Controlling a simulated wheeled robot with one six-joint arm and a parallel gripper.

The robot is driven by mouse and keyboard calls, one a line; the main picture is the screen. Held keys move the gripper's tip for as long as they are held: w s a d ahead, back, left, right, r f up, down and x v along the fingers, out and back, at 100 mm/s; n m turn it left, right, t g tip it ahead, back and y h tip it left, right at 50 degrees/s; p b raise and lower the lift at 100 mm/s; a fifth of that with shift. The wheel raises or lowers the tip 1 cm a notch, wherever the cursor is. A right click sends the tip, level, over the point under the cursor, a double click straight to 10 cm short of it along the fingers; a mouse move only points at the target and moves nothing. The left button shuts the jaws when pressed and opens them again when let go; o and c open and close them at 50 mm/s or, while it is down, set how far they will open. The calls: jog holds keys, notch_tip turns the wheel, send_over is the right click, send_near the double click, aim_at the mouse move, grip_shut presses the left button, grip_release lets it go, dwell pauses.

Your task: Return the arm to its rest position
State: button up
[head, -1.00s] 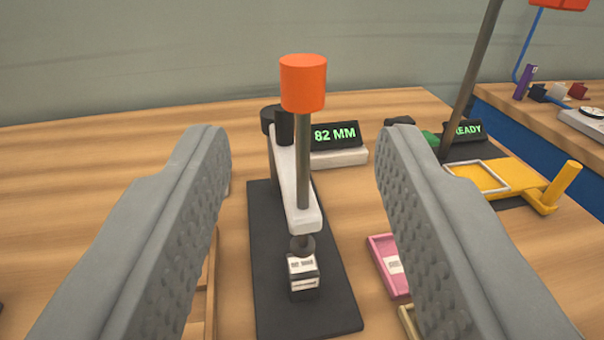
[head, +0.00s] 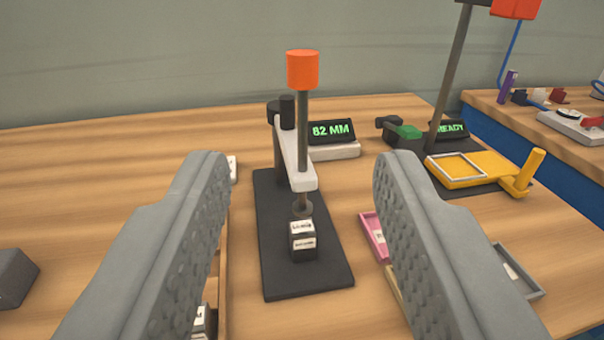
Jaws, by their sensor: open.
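My gripper (head: 295,240) is open and empty. Its two grey, dimpled fingers frame the lower middle of the head view. Between and beyond them stands a press-like device with an orange-topped post (head: 303,70), a pale arm (head: 294,160) and a black base plate (head: 325,278). A small dark block with white labels (head: 303,245) sits on the base plate under the post. The fingers touch nothing that I can see. The rest of my arm is out of view.
A display reading 82 MM (head: 332,131) stands behind the device. At right are a READY display (head: 450,129), a yellow fixture (head: 480,178) and a tall dark pole (head: 450,80). A pink tray (head: 372,235) and a grey tray (head: 525,275) are partly hidden. A dark grey block (head: 14,278) lies at left.

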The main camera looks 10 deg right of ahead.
jog(key=s+a+r, duration=0.7)
jog(key=s+a, duration=0.5)
jog(key=s, duration=0.1)
jog(key=s+a+n+y, duration=0.1)
jog(key=s+a, duration=0.4)
jog(key=s, duration=0.4)
jog(key=s+a+y, duration=0.1)
jog(key=s+a, duration=0.3)
jog(key=s, duration=0.5)
jog(key=shift+s+a+f+n+y, duration=0.15)
jog(key=shift+s+a+n+y, duration=0.05)
jog(key=shift+a+n+y, duration=0.2)
